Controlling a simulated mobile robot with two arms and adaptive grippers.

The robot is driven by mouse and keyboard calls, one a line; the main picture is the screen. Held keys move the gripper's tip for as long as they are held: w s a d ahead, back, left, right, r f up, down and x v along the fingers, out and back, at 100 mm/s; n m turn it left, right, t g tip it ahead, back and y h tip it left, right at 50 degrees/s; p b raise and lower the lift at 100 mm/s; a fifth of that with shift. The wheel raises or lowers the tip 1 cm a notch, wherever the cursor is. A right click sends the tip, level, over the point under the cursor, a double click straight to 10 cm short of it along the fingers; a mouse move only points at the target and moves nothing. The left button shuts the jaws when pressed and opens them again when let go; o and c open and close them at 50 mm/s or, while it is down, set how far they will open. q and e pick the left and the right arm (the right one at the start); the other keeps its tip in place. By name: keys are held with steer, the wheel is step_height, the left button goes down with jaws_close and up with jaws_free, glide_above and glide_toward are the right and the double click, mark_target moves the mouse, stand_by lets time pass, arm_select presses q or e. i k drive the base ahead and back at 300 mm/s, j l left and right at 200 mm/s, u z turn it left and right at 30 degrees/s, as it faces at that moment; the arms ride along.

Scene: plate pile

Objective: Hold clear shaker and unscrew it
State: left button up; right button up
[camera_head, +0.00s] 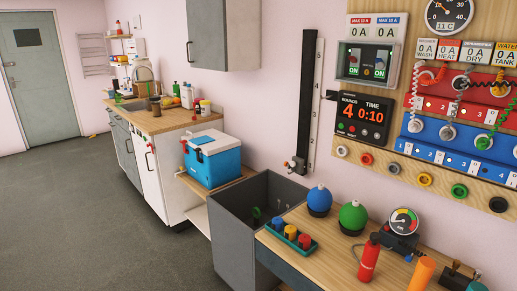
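I cannot make out a clear shaker with certainty in the head view. Small bottles and jars stand on the far wooden counter (172,121), including a pale bottle (187,96), a jar with a yellow lid (205,107) and a brown cup (155,107); they are too small to tell which, if any, is the shaker. Neither of my grippers shows in the view.
A blue-and-white cooler (212,162) stands on a low shelf beside an open grey bin (235,225). The near table holds a blue ball (319,198), a green ball (352,215), a red bottle (369,258) and a dial gauge (403,223). Grey floor at left is clear.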

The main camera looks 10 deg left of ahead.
mark_target(156, 106)
steer(key=i+j+u, duration=0.2)
steer(key=i+u, duration=0.8)
steer(key=i+l+u, duration=0.1)
steer(key=i+u, duration=0.35)
steer(key=i+j, duration=0.15)
steer(key=i, duration=0.95)
steer(key=i+j+u, duration=0.1)
steer(key=i, duration=1)
